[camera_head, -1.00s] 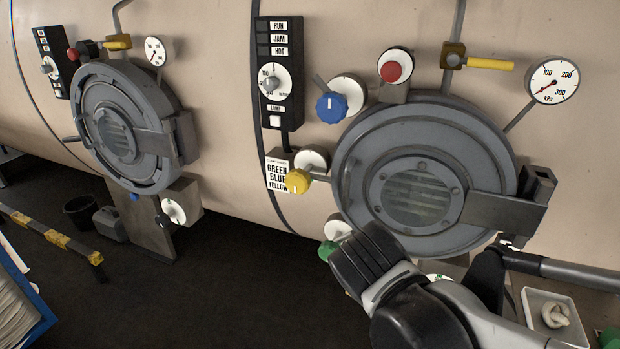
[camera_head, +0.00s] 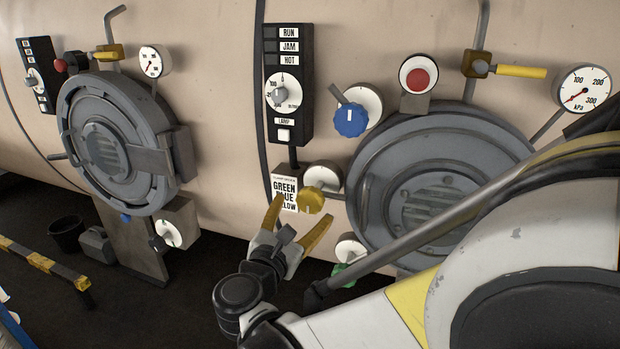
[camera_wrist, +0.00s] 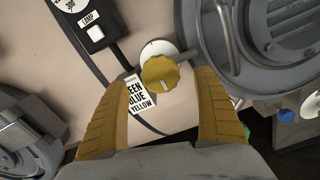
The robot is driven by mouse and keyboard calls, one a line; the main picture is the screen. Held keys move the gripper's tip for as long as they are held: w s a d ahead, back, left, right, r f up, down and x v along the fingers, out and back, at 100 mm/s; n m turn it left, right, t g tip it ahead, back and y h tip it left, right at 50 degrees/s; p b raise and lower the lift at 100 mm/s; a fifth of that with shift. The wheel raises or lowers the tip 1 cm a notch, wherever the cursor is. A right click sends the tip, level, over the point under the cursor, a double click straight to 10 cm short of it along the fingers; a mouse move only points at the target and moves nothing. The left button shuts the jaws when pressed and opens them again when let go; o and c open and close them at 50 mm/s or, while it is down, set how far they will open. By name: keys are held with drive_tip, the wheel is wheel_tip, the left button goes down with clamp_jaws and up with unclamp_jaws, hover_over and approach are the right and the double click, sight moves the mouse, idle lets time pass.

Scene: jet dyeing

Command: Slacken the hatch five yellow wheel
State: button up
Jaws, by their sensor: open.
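The yellow wheel (camera_head: 311,199) is a lobed knob in front of a round white dial (camera_head: 322,175), left of the large grey hatch (camera_head: 425,190). In the wrist view the yellow wheel (camera_wrist: 166,75) lies between and beyond the finger tips, with a pale mark on its face. My gripper (camera_head: 298,226) is open, its two yellow fingers spread just below and in front of the wheel. In the wrist view my gripper (camera_wrist: 178,78) has one finger to each side. I see no clear contact with the wheel.
The blue wheel (camera_head: 350,119) is above and the green wheel (camera_head: 342,270) below, both close by. A label card (camera_head: 284,190) is just left of the wheel. A black control panel (camera_head: 286,85) and red button (camera_head: 418,79) are above. My arm covers the hatch's lower right.

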sight(308, 203)
drive_tip(key=b+x, duration=0.1)
drive_tip(key=x, duration=0.4)
drive_tip(key=shift+w+d, duration=0.1)
drive_tip(key=shift+w, duration=0.15)
drive_tip(key=c, duration=1.2)
